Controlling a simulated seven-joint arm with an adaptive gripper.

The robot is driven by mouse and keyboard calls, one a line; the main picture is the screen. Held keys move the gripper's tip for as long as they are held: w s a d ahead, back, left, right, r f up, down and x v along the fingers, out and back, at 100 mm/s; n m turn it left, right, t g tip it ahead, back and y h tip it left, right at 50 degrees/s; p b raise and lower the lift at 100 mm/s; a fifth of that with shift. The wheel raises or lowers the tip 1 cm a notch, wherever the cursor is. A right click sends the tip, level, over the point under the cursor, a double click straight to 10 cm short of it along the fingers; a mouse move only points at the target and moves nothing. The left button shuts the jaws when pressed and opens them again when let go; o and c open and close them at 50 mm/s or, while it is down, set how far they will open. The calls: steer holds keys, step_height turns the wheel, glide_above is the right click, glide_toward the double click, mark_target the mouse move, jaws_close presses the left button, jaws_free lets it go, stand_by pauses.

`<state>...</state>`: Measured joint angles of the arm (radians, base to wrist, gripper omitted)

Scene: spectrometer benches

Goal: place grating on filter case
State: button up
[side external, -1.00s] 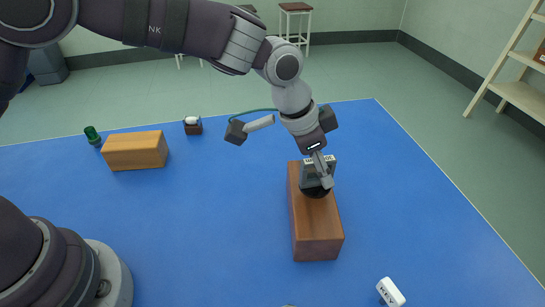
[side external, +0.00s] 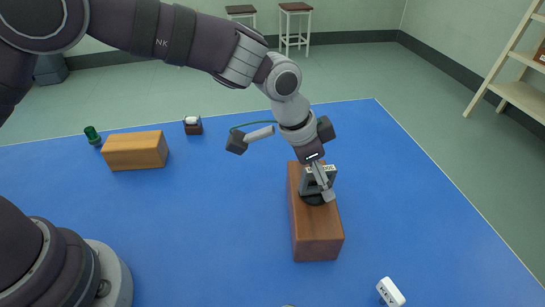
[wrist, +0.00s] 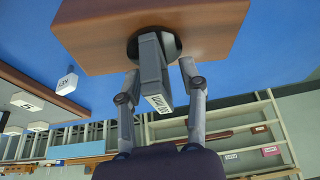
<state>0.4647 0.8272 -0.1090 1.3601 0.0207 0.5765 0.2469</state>
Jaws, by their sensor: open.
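The grating, a grey upright plate with a white label, has a round black base (side external: 314,199) that appears to rest on top of a long brown wooden case (side external: 317,240). The grating stands upright there. In the wrist view the grating (wrist: 155,73) shows end-on against the wooden case (wrist: 225,28). My gripper (side external: 322,184) is open, with one finger on each side of the grating's plate. In the wrist view my gripper (wrist: 160,69) shows gaps between both fingers and the plate. The near finger partly hides the grating in the side view.
A lighter wooden box (side external: 134,150), a green cylinder (side external: 92,136) and a small dark holder with a white top (side external: 193,126) stand at the back left. A white labelled block (side external: 391,292) is at front right. The blue mat (side external: 220,220) around the case is largely clear.

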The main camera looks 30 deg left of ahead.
steer(key=v, duration=1.1)
steer(key=s+a+r+n+t+y, duration=0.2)
steer(key=s+a+n+y, duration=0.1)
steer(key=s+a+n, duration=0.6)
steer(key=s+a, duration=0.4)
steer(key=a, duration=0.5)
steer(key=shift+s+a+r, duration=0.2)
steer(key=shift+a+r, duration=0.05)
steer(key=shift+r, duration=0.05)
